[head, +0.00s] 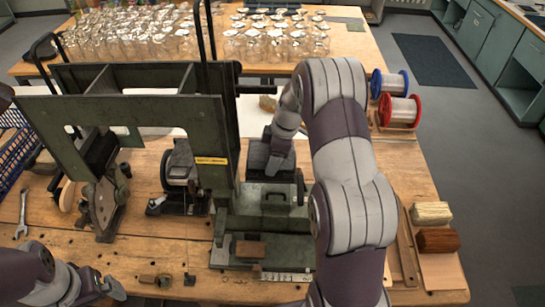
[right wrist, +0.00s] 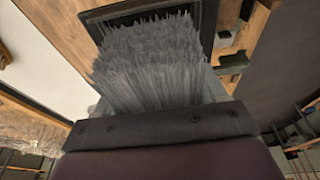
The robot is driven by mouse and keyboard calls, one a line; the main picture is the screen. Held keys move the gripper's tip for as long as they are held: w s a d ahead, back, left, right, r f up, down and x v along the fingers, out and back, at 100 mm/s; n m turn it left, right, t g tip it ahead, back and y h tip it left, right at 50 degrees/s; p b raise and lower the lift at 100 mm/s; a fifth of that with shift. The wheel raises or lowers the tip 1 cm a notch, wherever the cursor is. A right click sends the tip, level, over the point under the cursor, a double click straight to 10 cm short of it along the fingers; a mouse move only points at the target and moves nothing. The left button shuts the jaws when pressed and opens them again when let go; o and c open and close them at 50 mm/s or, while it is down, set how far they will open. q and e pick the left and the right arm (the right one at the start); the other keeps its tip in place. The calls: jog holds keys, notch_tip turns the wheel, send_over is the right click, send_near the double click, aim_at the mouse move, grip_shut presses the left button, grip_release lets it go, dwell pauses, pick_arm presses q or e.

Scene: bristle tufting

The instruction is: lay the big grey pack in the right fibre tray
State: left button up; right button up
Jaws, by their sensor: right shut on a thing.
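The big grey pack (right wrist: 150,65) is a thick bundle of grey fibres in the right wrist view. My right gripper (head: 274,156) is shut on it, and the fibres stick out beyond the dark finger bar. A black-rimmed fibre tray (right wrist: 208,22) lies right behind the pack in that view. In the head view the dark tray (head: 284,179) is under my right gripper, at the back of the machine. The arm and gripper hide much of it, and I cannot tell whether the pack touches its floor. My left gripper (head: 112,290) is at the lower left, away from the tray; its jaws are unclear.
A tall green machine frame (head: 150,115) with an upright lever stands left of my right arm. Blue (head: 390,82) and red (head: 400,110) wire spools stand at the right back. Brush blocks (head: 436,240) lie at the right edge. Glass jars fill the far table.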

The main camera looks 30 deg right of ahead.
jog(key=shift+s+a+f, duration=0.1)
jog(key=shift+s+f, duration=0.15)
jog(key=shift+f, duration=0.1)
jog(key=o, duration=1.7)
jog(key=shift+f, duration=0.1)
jog(key=shift+s, duration=0.1)
jog(key=shift+r+p, duration=0.8)
jog(key=shift+r, duration=0.6)
jog(key=shift+w+r+p, duration=0.15)
jog(key=shift+r+p, duration=0.7)
jog(key=shift+r, duration=0.65)
jog(key=shift+w+r+p, duration=0.1)
jog(key=shift+r+p, duration=0.7)
jog(key=shift+r, duration=0.65)
